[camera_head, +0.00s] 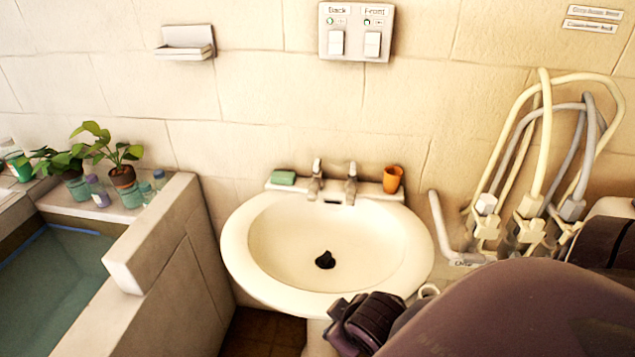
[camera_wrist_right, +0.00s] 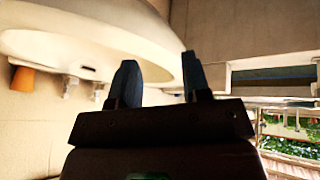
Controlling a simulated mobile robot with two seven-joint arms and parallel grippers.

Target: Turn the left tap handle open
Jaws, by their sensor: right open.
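The washbasin (camera_head: 258,240) is white and oval, fixed to the tiled wall. Two metal taps stand on its back ledge: the left tap with its handle (camera_head: 317,168) and the right tap (camera_head: 351,183). My right arm comes in from the lower right of the head view; its fingers are hidden there behind the wrist. In the right wrist view my right gripper (camera_wrist_right: 158,62) is open and empty, with the basin's rim (camera_wrist_right: 150,40) beyond its dark fingers. Tap parts (camera_wrist_right: 70,85) show left of the fingers, apart from them. My left gripper is not in view.
A green soap (camera_head: 284,177) and an orange cup (camera_head: 393,179) stand on the ledge beside the taps. A low wall (camera_head: 165,240) and potted plants (camera_head: 122,176) are at the left. Hoses (camera_head: 541,150) hang at the right. The basin holds only a dark drain piece (camera_head: 325,260).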

